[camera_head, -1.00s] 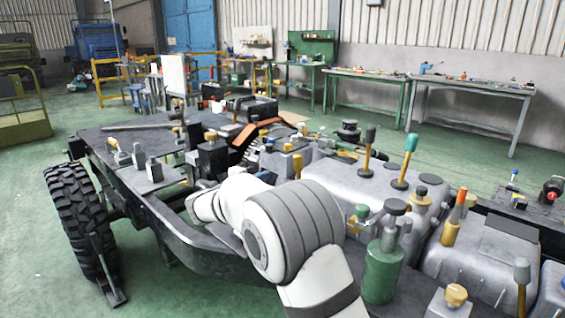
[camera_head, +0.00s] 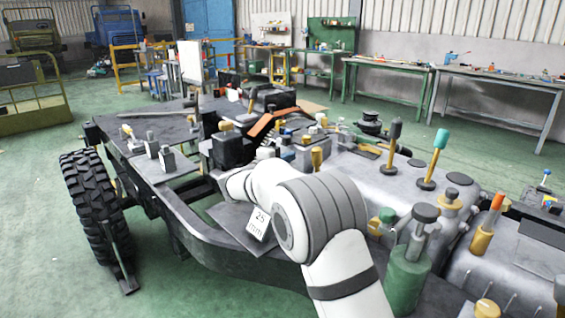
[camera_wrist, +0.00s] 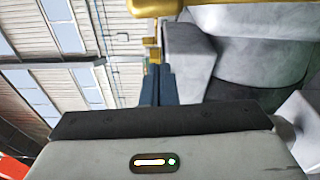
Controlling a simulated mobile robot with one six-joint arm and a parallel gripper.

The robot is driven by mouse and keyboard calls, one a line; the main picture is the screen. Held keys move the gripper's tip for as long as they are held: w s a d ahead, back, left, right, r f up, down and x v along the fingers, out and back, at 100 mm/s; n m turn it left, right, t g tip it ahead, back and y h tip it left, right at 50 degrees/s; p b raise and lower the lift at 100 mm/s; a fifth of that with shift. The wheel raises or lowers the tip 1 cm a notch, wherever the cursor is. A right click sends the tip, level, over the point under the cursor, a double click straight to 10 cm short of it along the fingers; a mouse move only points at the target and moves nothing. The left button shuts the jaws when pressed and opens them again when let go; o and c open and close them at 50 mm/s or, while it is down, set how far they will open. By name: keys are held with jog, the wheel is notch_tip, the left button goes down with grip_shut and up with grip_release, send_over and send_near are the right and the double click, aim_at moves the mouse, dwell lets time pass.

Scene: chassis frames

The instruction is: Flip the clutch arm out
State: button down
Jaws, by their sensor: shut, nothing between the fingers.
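In the wrist view my gripper (camera_wrist: 156,86) is shut and empty, its two dark blue fingers side by side. A small brass-coloured part (camera_wrist: 150,52) shows just beyond the fingertips; I cannot tell whether they touch it. A larger yellow bar (camera_wrist: 230,17) crosses the top of that view, beside a grey casting (camera_wrist: 265,62). I cannot tell for certain which part is the clutch arm. In the head view my white arm reaches over the chassis frame (camera_head: 225,240), and my gripper is hidden behind it.
A green bottle-like canister (camera_head: 408,275) and grey housings (camera_head: 375,182) with upright levers, one teal-topped (camera_head: 436,150), stand right of my arm. A black tyre (camera_head: 97,205) is at left. Green floor (camera_head: 35,250) is clear.

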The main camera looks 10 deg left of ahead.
jog(key=d, duration=0.2)
jog(key=w+d, duration=0.1)
jog(key=d, duration=0.2)
jog(key=shift+w+d+r+b, duration=0.15)
jog(key=shift+w+b, duration=0.05)
jog(key=shift+b, duration=0.2)
